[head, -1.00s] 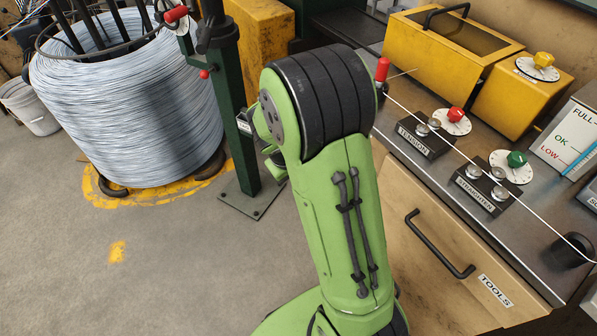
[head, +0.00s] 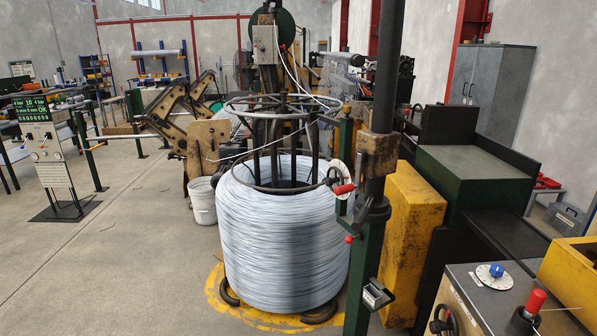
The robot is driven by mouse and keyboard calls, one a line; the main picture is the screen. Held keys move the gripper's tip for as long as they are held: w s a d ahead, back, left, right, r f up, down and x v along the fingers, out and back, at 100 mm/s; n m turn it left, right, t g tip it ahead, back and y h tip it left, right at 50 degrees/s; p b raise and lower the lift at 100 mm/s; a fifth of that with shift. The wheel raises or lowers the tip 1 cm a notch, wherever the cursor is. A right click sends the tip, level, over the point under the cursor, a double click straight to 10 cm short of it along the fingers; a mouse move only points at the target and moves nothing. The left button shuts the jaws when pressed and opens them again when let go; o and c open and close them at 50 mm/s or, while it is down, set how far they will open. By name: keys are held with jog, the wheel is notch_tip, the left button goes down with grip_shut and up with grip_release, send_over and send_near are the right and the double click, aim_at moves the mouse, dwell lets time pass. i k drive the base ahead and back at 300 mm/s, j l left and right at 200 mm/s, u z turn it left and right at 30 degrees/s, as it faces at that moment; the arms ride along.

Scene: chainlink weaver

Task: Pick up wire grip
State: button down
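I cannot pick out the wire grip for certain in the head view. A red-handled part (head: 342,188) sticks out near the top of the wire coil, beside a green post (head: 366,265). A smaller red knob (head: 348,240) is on that post. A red upright handle (head: 535,303) stands on the bench at the bottom right, with a thin wire beside it. The large coil of grey wire (head: 285,240) stands on a yellow floor ring, with a dark metal frame (head: 280,125) rising from it. My gripper is not in view.
The workbench (head: 480,305) with a blue-knobbed dial (head: 496,271) fills the bottom right corner. A yellow block (head: 413,240) and a green machine (head: 478,175) stand behind the post. A white bucket (head: 202,201) is left of the coil. Open floor lies at the left.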

aim_at(537, 297)
jog(key=z, duration=1.4)
jog(key=i+j+z, duration=0.1)
jog(key=j, duration=0.25)
jog(key=i+j, duration=0.3)
jog(key=i+j+z, duration=0.15)
jog(key=j, duration=0.25)
jog(key=i+j, duration=0.25)
jog(key=j, duration=0.15)
jog(key=i+j+z, duration=0.15)
jog(key=j, duration=0.2)
